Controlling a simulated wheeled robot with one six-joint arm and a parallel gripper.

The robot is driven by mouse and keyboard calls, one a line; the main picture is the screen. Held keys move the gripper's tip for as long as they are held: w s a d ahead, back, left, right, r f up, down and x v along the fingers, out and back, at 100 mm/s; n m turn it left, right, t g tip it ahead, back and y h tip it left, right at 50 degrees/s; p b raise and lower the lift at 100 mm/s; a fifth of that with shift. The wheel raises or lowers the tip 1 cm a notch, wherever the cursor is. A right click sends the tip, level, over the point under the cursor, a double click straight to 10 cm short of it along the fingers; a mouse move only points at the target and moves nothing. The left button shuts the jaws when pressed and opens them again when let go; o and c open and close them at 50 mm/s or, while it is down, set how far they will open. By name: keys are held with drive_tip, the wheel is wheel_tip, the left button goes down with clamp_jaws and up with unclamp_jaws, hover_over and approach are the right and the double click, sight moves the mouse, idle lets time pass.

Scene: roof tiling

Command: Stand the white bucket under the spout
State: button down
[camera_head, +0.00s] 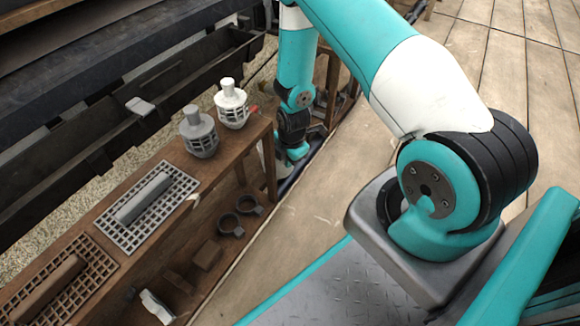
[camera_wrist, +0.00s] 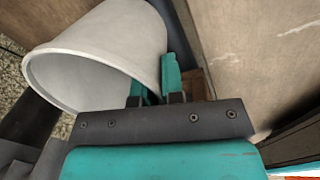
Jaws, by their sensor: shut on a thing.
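The white bucket (camera_wrist: 100,58) fills the upper left of the wrist view, tilted in the picture with its wide rim facing the camera. My gripper (camera_wrist: 156,82) is shut on the bucket's wall at the right side of its rim, with teal fingers either side of the wall. In the head view my arm reaches down past the far end of the bench, and the gripper and bucket are mostly hidden there. I cannot pick out the spout in either view.
A wooden bench (camera_head: 181,222) stands at left, bearing a white strainer (camera_head: 231,104), a grey strainer (camera_head: 199,133) and two grid trays with handles. Black rings (camera_head: 231,222) lie on its lower shelf. A dark gutter (camera_head: 75,150) runs behind it. Plank floor (camera_head: 310,215) is clear at right.

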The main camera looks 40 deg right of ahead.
drive_tip(key=shift+s+d+f, duration=0.1)
drive_tip(key=shift+s+f, duration=0.1)
drive_tip(key=shift+f, duration=0.55)
drive_tip(key=shift+r, duration=0.1)
drive_tip(key=c, duration=1.2)
unclamp_jaws()
drive_tip(key=shift+r, duration=0.1)
drive_tip(key=r+p, duration=0.2)
drive_tip(key=r, duration=0.2)
drive_tip(key=s+r+p, duration=0.1)
drive_tip(key=r+p, duration=0.2)
drive_tip(key=r, duration=0.1)
drive_tip(key=r+p, duration=0.3)
drive_tip(key=shift+s+r, duration=0.15)
drive_tip(key=shift+r, duration=0.25)
